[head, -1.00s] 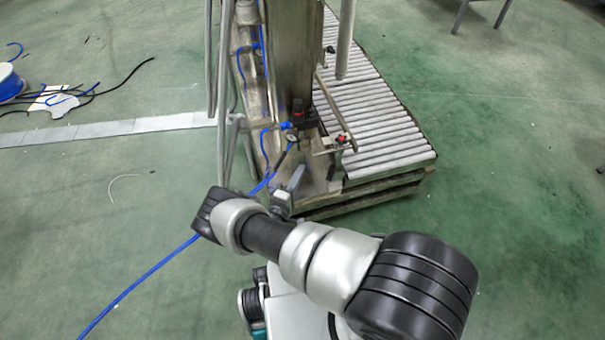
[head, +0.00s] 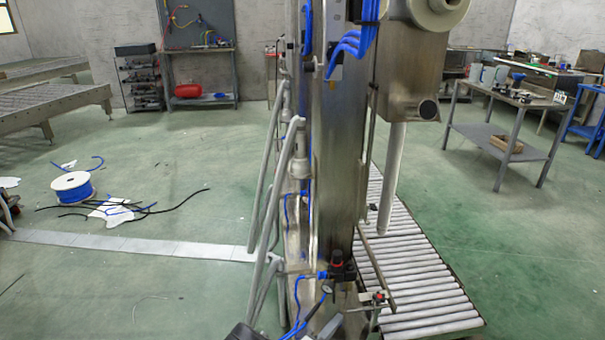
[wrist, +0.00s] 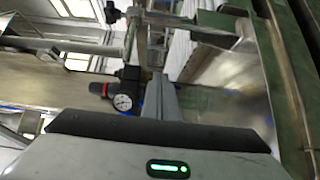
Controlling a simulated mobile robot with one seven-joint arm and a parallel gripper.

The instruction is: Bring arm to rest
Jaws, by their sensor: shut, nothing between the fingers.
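My gripper (wrist: 159,82) shows in the wrist view as a narrow grey pair of fingers rising from the dark-edged wrist housing. The fingers are together and hold nothing. A pressure gauge (wrist: 123,102) with a black and red regulator (wrist: 101,89) shows just left of the fingers; I cannot tell the exact gap. In the head view only small parts of my arm show at the bottom edge, in front of the steel machine column (head: 340,160). Most of my arm is out of that view.
A roller conveyor (head: 425,285) runs behind and right of the column. Grey tube rails (head: 270,205) stand on its left. A blue hose reel (head: 72,187) and loose cables lie on the floor at left. A work table (head: 505,110) stands at right. Green floor is open on both sides.

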